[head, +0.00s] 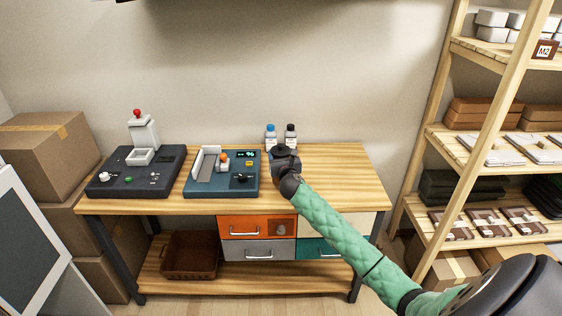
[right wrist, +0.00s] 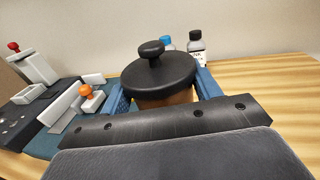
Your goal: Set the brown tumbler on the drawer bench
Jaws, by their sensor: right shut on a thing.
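The brown tumbler (right wrist: 168,98) stands upright between the blue fingers of my right gripper in the right wrist view. Its wide black lid with a round knob covers most of its body from above. In the head view my right gripper (head: 283,155) is over the right-middle part of the drawer bench (head: 340,172) and hides most of the tumbler; the lid's dark top shows there. I cannot tell whether the tumbler's base touches the wooden top, as it is hidden. My left gripper is not in view.
A blue-capped bottle (head: 270,134) and a black-capped bottle (head: 291,135) stand just behind. A teal press machine (head: 205,186) and a dark machine (head: 120,186) occupy the bench's left. The bench top's right end is clear. A wooden shelf (head: 440,135) stands at right.

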